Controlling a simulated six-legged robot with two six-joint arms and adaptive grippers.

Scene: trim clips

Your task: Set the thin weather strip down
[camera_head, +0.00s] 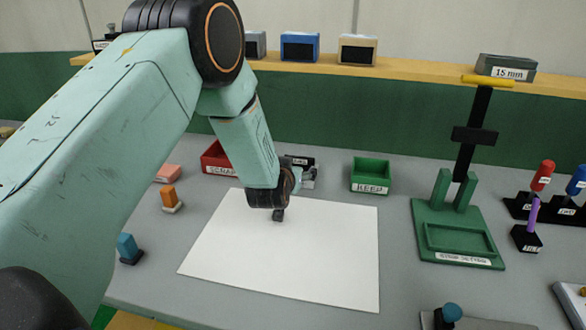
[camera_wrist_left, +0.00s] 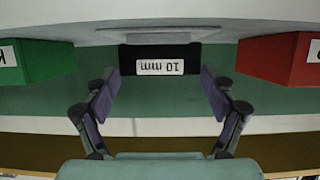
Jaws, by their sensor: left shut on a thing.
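The thin weather strip is a black piece with a white "10 mm" label; in the left wrist view the strip (camera_wrist_left: 128,58) appears upside down between my fingers. In the head view the strip (camera_head: 303,158) shows partly behind my left arm, between the red and green bins. My left gripper (camera_wrist_left: 160,85) is shut on it, one finger at each end. In the head view my wrist hides most of the gripper. Whether the strip touches the table is unclear. My right gripper is out of view.
The red SCRAP bin (camera_head: 217,159) and green KEEP bin (camera_head: 371,174) flank the strip. A white sheet (camera_head: 310,255) lies bare in front. A green fixture (camera_head: 457,235) stands right. A grey "15 mm" block (camera_head: 507,68) sits on the back shelf (camera_head: 420,70). Small handled tools stand at both sides.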

